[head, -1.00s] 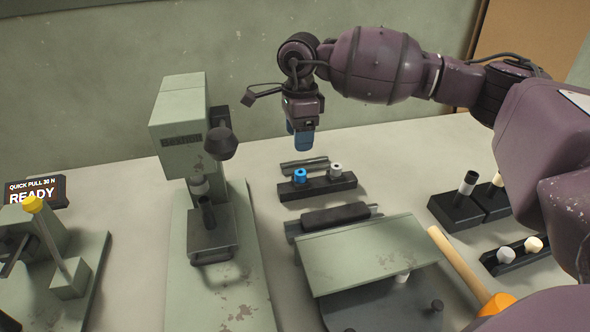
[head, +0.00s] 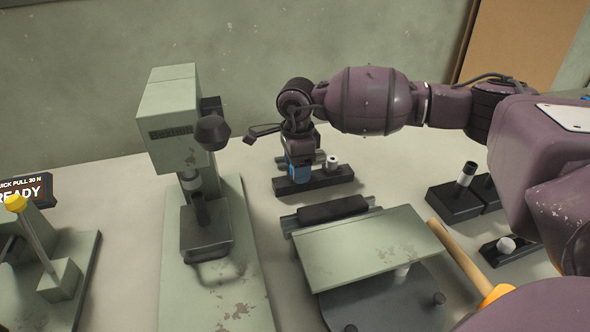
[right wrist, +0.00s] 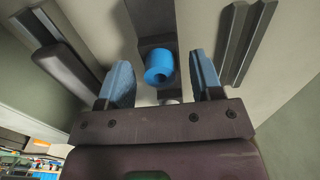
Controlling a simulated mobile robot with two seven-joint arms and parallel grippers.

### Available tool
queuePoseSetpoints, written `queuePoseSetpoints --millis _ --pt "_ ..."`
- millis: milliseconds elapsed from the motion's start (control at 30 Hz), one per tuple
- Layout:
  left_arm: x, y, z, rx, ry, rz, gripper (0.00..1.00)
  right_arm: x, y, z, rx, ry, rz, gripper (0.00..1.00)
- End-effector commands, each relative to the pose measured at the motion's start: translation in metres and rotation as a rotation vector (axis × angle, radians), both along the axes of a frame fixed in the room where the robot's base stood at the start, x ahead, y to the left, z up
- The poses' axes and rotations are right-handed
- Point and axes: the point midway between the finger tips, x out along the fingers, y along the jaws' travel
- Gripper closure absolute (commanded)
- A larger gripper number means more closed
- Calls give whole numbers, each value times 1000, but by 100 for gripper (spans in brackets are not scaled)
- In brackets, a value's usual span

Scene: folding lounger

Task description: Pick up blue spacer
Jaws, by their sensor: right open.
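The blue spacer (right wrist: 158,67) is a short blue ring with a central hole. In the right wrist view it stands on the black holder (right wrist: 152,22), between and a little beyond the two blue fingertips. My right gripper (right wrist: 161,80) is open, with a gap on each side of the spacer. In the head view my right gripper (head: 300,173) is over the left part of the black holder (head: 338,177), and it hides the spacer there. My left gripper is not in view.
A white spacer (head: 332,162) stands on the holder's right part. A green press (head: 170,115) stands to the left. A dark block (head: 335,208) in a rail and a green plate (head: 365,245) lie in front. A wooden-handled mallet (head: 455,250) lies at right.

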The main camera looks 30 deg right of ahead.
Motion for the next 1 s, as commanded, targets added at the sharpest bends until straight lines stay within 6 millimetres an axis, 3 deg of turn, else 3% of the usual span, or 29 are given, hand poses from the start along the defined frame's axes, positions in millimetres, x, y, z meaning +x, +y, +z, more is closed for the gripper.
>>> queuePoseSetpoints --millis 167,500,767,1000 --pt "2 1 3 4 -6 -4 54 0 0 2 0 -2 0 42" --pt "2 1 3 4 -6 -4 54 0 0 2 0 -2 0 91" --pt "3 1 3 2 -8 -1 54 0 0 5 0 -3 0 91" --pt "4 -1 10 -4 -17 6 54 1 0 38 1 -8 0 91"
